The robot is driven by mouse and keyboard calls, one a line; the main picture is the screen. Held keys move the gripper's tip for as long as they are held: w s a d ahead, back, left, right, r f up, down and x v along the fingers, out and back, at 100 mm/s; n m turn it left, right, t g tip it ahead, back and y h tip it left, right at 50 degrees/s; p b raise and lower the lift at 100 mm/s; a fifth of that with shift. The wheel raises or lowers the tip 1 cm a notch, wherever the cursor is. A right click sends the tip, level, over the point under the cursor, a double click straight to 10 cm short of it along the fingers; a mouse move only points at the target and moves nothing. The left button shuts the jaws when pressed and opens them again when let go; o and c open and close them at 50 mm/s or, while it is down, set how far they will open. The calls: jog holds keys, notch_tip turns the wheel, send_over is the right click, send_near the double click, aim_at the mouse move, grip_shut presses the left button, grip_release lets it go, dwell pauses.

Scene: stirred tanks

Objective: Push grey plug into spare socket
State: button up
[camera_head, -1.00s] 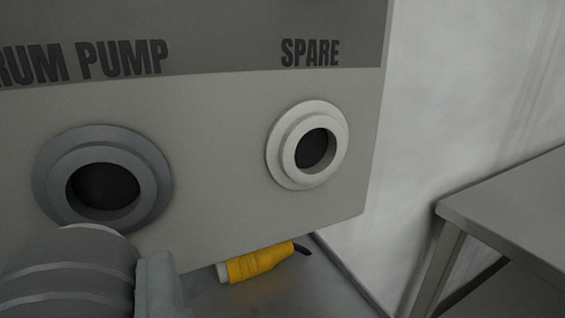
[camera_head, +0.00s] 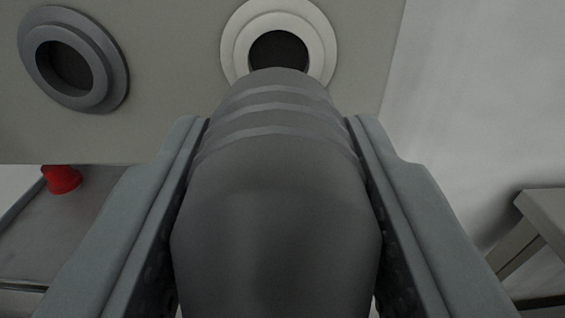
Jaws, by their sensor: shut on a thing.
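The grey plug (camera_head: 275,205) is a thick, ribbed grey cylinder in the lower middle of the view. My gripper (camera_head: 276,130) is shut on it, with one finger on each side. The plug's far end points at the spare socket (camera_head: 233,45), a white-ringed socket with a dark hole at the top centre. The plug's end overlaps the lower part of that ring in the picture. I cannot tell whether it touches the socket, and the ring's bottom edge is hidden behind the plug.
A grey-ringed socket (camera_head: 108,62) sits on the same panel (camera_head: 170,110) to the left. A red object (camera_head: 62,179) lies on a grey surface (camera_head: 75,235) at lower left. A table (camera_head: 545,215) stands at the right by the pale wall.

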aim_at(278, 95)
jog(key=shift+w, duration=0.1)
jog(key=shift+w, duration=2.85)
jog(key=shift+w, duration=0.35)
jog(key=o, duration=1.3)
jog(key=shift+o, duration=0.2)
jog(key=s, duration=1.7)
jog(key=shift+s, duration=0.2)
jog(key=shift+r, duration=0.1)
